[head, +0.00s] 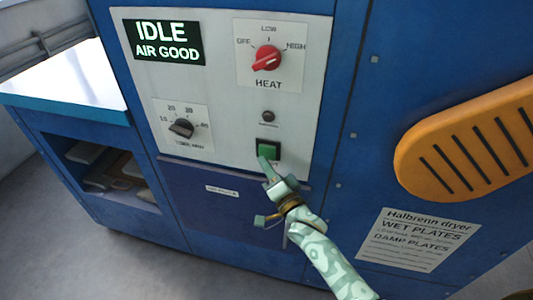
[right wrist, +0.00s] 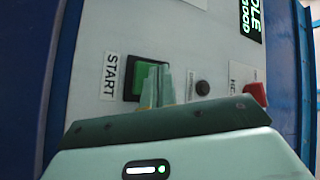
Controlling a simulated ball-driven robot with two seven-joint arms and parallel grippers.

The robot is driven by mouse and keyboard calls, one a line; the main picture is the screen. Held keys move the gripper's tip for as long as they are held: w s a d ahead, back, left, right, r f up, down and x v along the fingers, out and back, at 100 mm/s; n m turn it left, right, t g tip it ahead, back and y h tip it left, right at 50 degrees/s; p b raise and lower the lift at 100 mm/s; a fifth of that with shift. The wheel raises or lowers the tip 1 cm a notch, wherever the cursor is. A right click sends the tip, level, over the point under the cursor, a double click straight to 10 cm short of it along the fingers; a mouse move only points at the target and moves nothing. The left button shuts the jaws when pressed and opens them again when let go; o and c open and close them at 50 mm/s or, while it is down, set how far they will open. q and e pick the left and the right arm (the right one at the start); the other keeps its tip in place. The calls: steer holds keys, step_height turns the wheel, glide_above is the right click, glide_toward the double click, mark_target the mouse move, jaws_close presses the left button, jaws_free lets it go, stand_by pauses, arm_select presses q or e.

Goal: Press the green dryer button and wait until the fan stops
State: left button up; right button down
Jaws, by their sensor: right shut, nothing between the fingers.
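The green dryer button (head: 268,150) sits in a black square frame low on the light grey control panel. In the right wrist view the green button (right wrist: 143,80) shows next to a START label (right wrist: 110,76). My right gripper (head: 264,164) is shut and empty, its fingertips at the lower edge of the button in the head view. In the right wrist view the fingertips (right wrist: 156,84) overlap the button's side; I cannot tell whether they touch it. The display (head: 165,42) reads IDLE, AIR GOOD. My left gripper is not in view.
A dark timer knob (head: 182,128) and a small dark round indicator (head: 268,116) are nearby. An orange slotted vent (head: 470,140) juts out at right. A blue shelf unit (head: 95,170) stands at left.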

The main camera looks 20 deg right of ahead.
steer(key=shift+w, duration=0.1)
steer(key=shift+w+d, duration=0.25)
steer(key=shift+w+d, duration=0.25)
steer(key=shift+w, duration=0.15)
stand_by(0.8)
steer(key=shift+s+a, duration=0.1)
steer(key=shift+s, duration=0.05)
steer(key=shift+s+a+p, duration=0.4)
steer(key=shift+s+p, duration=0.15)
steer(key=shift+s, duration=0.1)
steer(key=s+a+p, duration=0.1)
steer(key=s, duration=0.1)
steer(key=s+a+p, duration=0.1)
steer(key=s, duration=0.1)
steer(key=shift+a, duration=0.4)
